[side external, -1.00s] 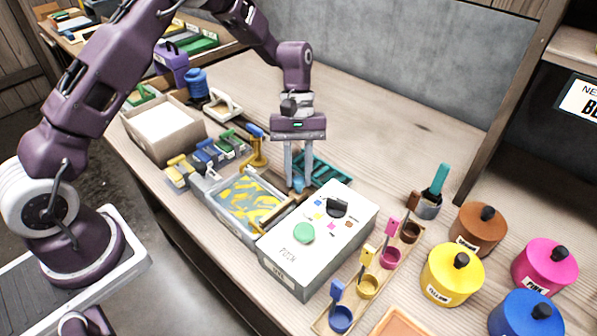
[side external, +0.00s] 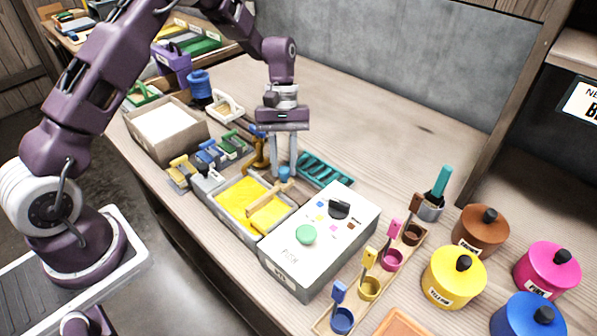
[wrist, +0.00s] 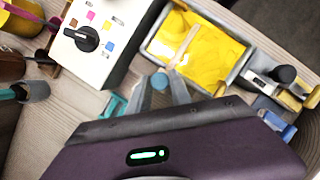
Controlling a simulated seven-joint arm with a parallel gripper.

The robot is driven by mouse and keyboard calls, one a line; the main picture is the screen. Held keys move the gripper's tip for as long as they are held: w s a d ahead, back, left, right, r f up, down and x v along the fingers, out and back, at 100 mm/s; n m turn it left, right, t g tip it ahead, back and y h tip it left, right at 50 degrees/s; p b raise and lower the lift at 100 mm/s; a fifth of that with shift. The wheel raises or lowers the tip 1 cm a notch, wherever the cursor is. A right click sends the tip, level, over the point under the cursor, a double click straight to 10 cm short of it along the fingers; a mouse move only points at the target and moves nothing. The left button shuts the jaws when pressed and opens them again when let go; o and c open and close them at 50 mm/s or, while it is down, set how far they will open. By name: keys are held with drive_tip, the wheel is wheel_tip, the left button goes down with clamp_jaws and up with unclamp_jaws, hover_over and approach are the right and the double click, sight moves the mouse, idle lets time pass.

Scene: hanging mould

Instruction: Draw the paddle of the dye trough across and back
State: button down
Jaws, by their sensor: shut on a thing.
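The wooden paddle (side external: 266,214) lies across the dye, right of the trough's middle in the side view. Its arm reaches over the back rim to a blue knob (side external: 283,173), also seen in the wrist view (wrist: 160,81). My gripper (side external: 283,174) is shut on this knob, behind the trough. The fingers partly hide the knob in both views.
A white box (side external: 320,245) with a green button and a black dial stands close right of the trough. A teal rack (side external: 325,170) lies behind. Small coloured handled blocks (side external: 208,155) stand at the left.

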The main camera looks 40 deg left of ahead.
drive_tip(key=a, duration=0.4)
drive_tip(key=shift+a, duration=0.2)
drive_tip(key=c, duration=1.2)
unclamp_jaws()
drive_tip(key=v, duration=0.7)
